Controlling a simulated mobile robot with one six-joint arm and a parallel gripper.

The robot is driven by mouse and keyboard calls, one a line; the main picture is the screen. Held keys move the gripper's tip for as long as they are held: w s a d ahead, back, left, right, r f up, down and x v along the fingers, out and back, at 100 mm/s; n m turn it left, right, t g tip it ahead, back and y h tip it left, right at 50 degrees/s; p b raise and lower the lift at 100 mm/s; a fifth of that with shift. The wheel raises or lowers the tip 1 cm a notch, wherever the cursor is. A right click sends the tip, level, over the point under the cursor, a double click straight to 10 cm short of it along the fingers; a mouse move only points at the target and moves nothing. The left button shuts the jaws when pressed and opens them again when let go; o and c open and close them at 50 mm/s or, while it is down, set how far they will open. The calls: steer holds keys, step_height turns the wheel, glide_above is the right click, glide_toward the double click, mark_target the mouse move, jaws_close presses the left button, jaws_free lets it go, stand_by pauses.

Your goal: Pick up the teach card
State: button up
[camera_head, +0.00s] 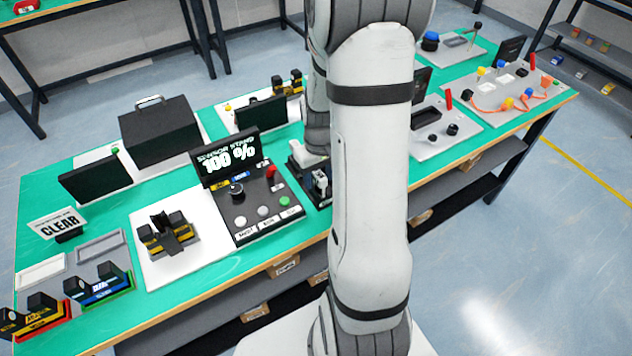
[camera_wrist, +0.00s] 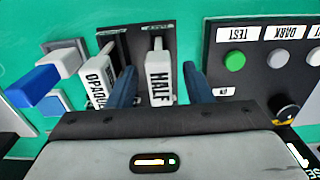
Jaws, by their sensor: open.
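Two white upright cards stand in a dark holder (camera_wrist: 126,40) in the wrist view: one marked HALF (camera_wrist: 159,75) and one marked OPAQUE (camera_wrist: 98,78). Neither is labelled as the teach card in the frames. My gripper (camera_wrist: 159,68) is open, with one blue-grey finger on each side of the HALF card and a gap showing on both sides. The left finger lies between the two cards. In the head view the holder (camera_head: 323,198) is right of the sensor stand, partly hidden by my arm.
The sensor stand panel (camera_head: 262,213) with buttons and a knob is close beside the holder; its green button (camera_wrist: 235,60) shows in the wrist view. Blue and white blocks (camera_wrist: 40,88) stand on the other side. A display reading 100 % (camera_head: 228,158) rises behind the panel.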

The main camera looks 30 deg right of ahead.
steer(key=shift+f, duration=0.25)
steer(key=shift+c, duration=0.5)
jaws_close()
